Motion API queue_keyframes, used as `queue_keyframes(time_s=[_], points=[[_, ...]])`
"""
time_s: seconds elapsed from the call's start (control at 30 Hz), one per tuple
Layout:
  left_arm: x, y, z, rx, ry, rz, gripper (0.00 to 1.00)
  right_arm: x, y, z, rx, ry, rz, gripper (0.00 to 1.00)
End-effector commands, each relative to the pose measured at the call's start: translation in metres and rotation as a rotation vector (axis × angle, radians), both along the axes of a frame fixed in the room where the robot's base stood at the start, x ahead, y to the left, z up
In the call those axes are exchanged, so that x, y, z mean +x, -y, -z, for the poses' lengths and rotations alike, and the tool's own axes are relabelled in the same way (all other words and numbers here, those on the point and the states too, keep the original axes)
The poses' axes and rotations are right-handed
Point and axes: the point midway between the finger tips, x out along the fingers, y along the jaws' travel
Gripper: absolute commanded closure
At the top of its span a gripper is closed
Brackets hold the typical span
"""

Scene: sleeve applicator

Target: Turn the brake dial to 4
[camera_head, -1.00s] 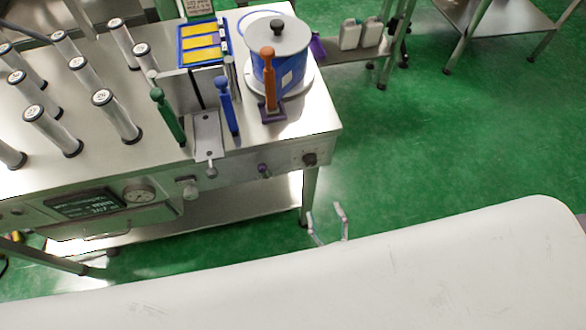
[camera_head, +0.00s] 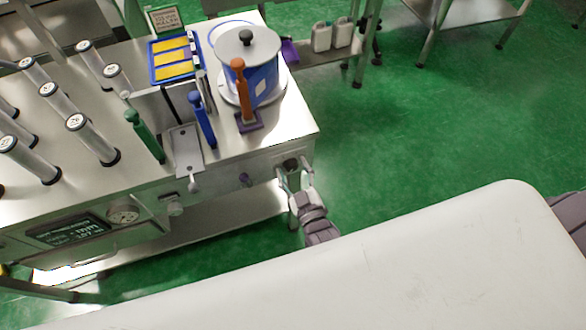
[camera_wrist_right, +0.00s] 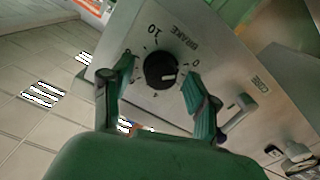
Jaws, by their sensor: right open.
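The brake dial (camera_wrist_right: 160,70) is a round black knob on the machine's front panel, with "BRAKE" and numbers printed around it, "10" and "0" among them. A pale mark on the knob faces right in the wrist view; I cannot read its exact number. In the head view the dial (camera_head: 291,163) is small, near the panel's right corner. My right gripper (camera_head: 293,177) is open just in front of it. In the wrist view my right gripper (camera_wrist_right: 160,79) has a finger on each side of the dial, with visible gaps.
A bar handle (camera_wrist_right: 237,116) sticks out near the right finger. A blue spool (camera_head: 252,82) and levers stand on the machine top.

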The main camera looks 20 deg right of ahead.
Motion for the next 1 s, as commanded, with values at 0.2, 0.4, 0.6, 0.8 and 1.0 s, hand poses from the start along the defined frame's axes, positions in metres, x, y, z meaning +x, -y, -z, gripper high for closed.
queue_keyframes(time_s=[0.2,0.4,0.6,0.8,1.0], points=[[0.0012,0.0021,0.0000,-0.002,0.002,-0.001,1.00,0.0005,-0.0001,0.0001,0.001,0.000,0.000,0.40],[0.0013,0.0056,0.0001,-0.007,0.002,0.000,1.00,0.0003,-0.0001,0.0001,0.001,0.000,0.000,0.70],[0.0012,0.0063,0.0001,-0.007,0.001,0.002,1.00,0.0002,-0.0002,0.0001,0.001,0.000,0.000,1.00],[0.0013,0.0063,-0.0005,-0.007,0.001,0.002,1.00,0.0002,-0.0001,-0.0001,0.016,-0.001,-0.001,1.00],[0.0015,0.0062,-0.0028,-0.007,0.001,0.002,1.00,0.0003,-0.0002,-0.0006,0.089,-0.003,-0.001,1.00]])
